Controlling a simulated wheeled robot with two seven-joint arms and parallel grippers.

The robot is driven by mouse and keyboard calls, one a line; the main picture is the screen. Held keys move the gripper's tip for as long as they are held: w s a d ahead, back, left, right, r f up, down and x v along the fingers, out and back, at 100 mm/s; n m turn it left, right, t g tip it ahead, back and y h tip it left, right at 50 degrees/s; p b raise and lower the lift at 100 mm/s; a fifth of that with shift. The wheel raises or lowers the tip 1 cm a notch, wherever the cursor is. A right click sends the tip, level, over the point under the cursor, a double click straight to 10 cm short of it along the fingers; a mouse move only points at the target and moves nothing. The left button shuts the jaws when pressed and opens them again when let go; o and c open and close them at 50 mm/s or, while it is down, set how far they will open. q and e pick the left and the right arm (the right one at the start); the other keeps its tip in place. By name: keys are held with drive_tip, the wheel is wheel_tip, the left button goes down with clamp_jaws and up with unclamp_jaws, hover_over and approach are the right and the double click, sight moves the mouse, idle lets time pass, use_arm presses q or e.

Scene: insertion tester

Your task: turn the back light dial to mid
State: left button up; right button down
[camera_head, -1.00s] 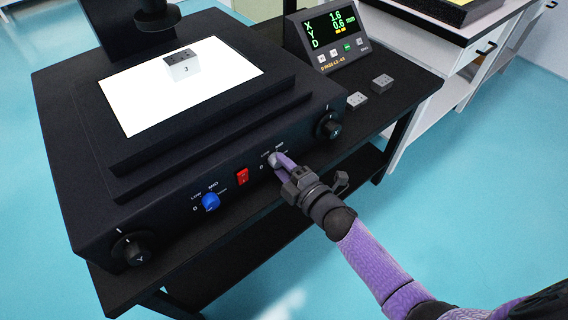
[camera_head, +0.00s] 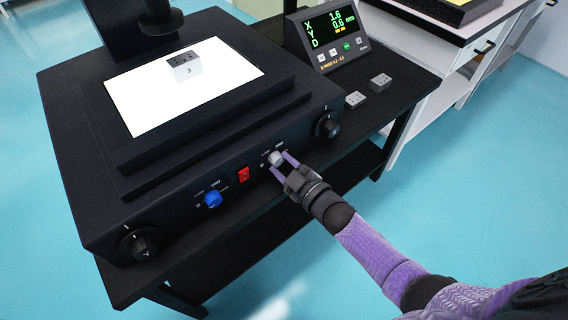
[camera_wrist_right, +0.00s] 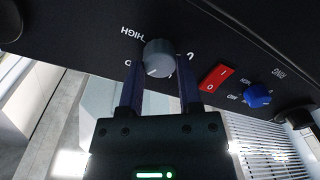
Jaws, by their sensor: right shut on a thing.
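A grey dial (camera_head: 275,157) is on the sloped front panel of the black machine, right of a red switch. LOW and MID labels are near it. It also shows in the right wrist view (camera_wrist_right: 159,58), with HIGH and 0 labels around it. My right gripper (camera_head: 281,164) is shut on this dial, one purple finger on each side. Its fingers also show in the right wrist view (camera_wrist_right: 160,78). Which mark the dial points at is too small to tell. A blue dial (camera_head: 213,199) sits left of the switch. My left gripper is out of view.
The red switch (camera_head: 244,174) lies between the two dials. Black knobs sit at the panel's left (camera_head: 140,246) and right (camera_head: 328,126) ends. A numbered grey block (camera_head: 184,68) is on the white plate (camera_head: 140,112). A readout (camera_head: 331,32) stands behind, with two small blocks nearby.

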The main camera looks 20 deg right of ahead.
drive_tip(key=shift+m, duration=0.4)
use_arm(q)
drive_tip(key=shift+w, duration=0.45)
use_arm(e)
drive_tip(key=shift+c, duration=1.4)
unclamp_jaws()
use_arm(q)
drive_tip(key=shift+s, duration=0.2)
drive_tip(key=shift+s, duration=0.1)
